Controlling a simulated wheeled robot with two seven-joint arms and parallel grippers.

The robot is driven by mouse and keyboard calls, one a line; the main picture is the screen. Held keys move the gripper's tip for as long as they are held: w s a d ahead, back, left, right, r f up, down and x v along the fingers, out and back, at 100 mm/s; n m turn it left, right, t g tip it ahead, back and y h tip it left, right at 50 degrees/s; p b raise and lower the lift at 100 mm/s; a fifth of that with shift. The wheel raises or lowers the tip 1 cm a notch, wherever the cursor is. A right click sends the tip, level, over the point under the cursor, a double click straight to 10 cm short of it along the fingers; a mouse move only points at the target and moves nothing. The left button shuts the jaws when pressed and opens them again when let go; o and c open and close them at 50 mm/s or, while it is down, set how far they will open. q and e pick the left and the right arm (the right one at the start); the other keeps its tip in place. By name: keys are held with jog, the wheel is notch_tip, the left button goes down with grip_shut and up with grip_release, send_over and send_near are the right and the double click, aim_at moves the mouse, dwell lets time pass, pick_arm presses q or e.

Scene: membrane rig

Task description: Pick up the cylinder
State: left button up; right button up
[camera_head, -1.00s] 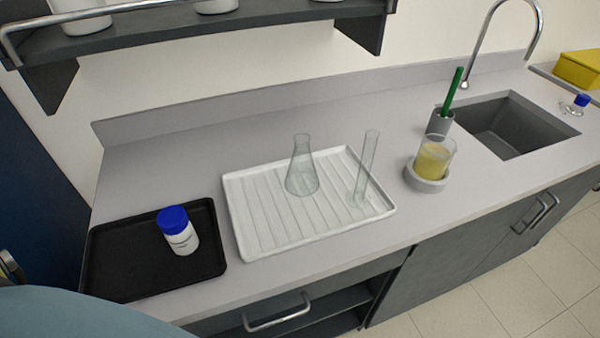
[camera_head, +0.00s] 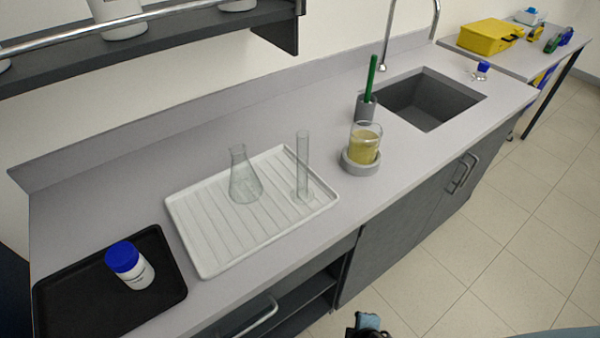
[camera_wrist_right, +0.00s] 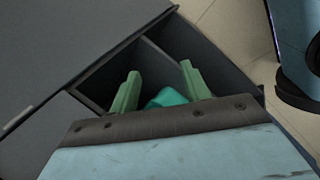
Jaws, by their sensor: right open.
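The clear glass cylinder (camera_head: 303,168) stands upright on its base at the right part of the white ribbed tray (camera_head: 189,223). A glass conical flask (camera_head: 243,180) stands to its left on the same tray. My right gripper (camera_wrist_right: 160,82) is open in the right wrist view, away from the cylinder, with its green fingers apart over the dark open shelf of the cabinet. A teal shape shows between the fingers; I cannot tell what it is. My left gripper is not in view.
A black tray (camera_head: 65,304) with a blue-capped white bottle (camera_head: 134,270) lies at left. A beaker of yellow liquid (camera_head: 364,146) sits on a grey round base right of the cylinder. Behind are a grey cup with a green rod (camera_head: 367,104) and the sink (camera_head: 428,100). A shelf overhangs the back left.

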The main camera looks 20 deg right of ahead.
aim_at(304, 165)
jog(key=w+a+r+n+t+h+p, duration=0.1)
jog(key=w+r+n+t, duration=0.25)
jog(key=r, duration=0.75)
jog(key=w+r+n+t+h+p, duration=0.15)
jog(key=w+r+n, duration=0.3)
jog(key=r, duration=0.55)
jog(key=w+a+r+n+t+h, duration=0.1)
jog(key=w+r+n+t, duration=0.3)
jog(key=r, duration=0.7)
jog(key=w+a+r+n+t+y, duration=0.35)
jog(key=a+n, duration=0.25)
jog(key=n, duration=0.4)
jog(key=w+p, duration=0.1)
jog(key=w, duration=0.6)
jog(key=shift+w+d+r, duration=0.15)
jog(key=shift+w, duration=1.2)
jog(key=shift+w+d+r, duration=0.1)
jog(key=shift+w, duration=1.25)
jog(key=shift+c, duration=0.5)
jog(key=shift+p, duration=0.3)
grip_shut()
